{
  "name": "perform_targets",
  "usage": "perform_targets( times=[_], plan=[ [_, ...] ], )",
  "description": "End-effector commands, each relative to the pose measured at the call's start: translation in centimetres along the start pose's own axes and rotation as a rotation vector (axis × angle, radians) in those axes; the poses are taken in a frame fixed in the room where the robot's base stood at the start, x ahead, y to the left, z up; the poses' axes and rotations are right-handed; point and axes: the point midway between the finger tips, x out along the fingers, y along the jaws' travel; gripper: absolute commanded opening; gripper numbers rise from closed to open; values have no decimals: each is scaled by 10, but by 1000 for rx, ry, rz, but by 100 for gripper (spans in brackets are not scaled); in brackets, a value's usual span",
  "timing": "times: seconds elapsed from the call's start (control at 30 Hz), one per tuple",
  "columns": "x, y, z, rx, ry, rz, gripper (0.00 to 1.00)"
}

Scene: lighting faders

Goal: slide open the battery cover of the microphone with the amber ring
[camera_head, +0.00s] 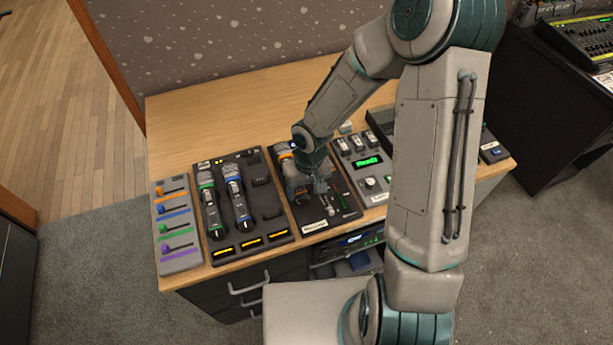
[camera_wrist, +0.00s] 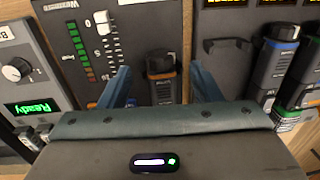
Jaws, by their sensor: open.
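The microphone with the amber ring (camera_wrist: 161,66) lies on a dark panel in the wrist view. Its dark end with a thin orange ring shows between my two fingers; the rest is hidden below by my gripper body. In the head view only a bit of it (camera_head: 283,147) shows beside my wrist. My gripper (camera_wrist: 160,74) is open, one finger on each side of the microphone, with visible gaps. It also shows in the head view (camera_head: 311,198), low over the panel. I cannot make out the battery cover's edge.
Microphones with a green ring (camera_head: 208,196) and a blue ring (camera_head: 236,199) lie on the charger tray (camera_head: 272,232) to the left. A white fader (camera_wrist: 103,24) stands beside my finger. A "Ready" box (camera_head: 357,160) is right. The desk's back left is clear.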

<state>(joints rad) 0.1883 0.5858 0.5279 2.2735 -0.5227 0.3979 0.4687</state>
Motion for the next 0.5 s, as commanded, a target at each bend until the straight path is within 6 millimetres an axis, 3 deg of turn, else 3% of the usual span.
perform_targets(
  times=[0.2, 0.5],
  plan=[
    [28, 0, 0, -1, -1, 0, 58],
    [36, 0, 0, 0, 0, 1, 58]
  ],
)
